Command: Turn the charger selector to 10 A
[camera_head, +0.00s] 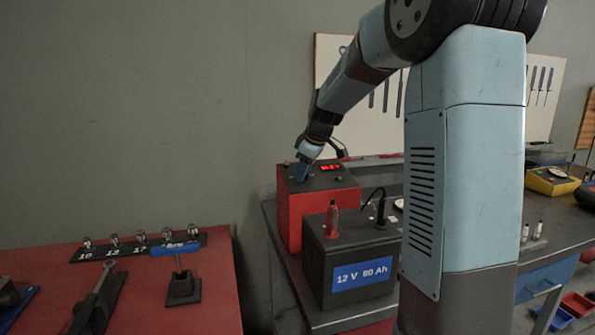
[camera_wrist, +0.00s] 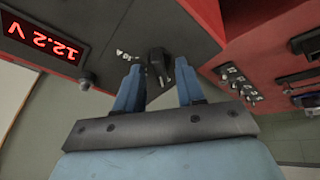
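The charger is a red box with a dark top panel (camera_head: 328,179), standing on the bench behind the battery. Its lit red display (camera_head: 330,167) reads 12.2 V in the wrist view (camera_wrist: 42,42), where it appears rotated. The black selector knob (camera_wrist: 158,68) is on the panel, with small white markings beside it; the 10 A mark is not readable. My gripper (camera_head: 302,172) is over the panel's left part, pointing down. In the wrist view its two blue fingers (camera_wrist: 160,78) stand apart on either side of the knob, with narrow gaps visible. The head view hides the knob.
A black battery (camera_head: 350,250) labelled 12 V 80 Ah, with a red terminal clamp (camera_head: 333,220), stands in front of the charger. A red table (camera_head: 215,290) at left holds a socket rail (camera_head: 140,245) and a blue-handled tool (camera_head: 176,250). A tool board hangs behind.

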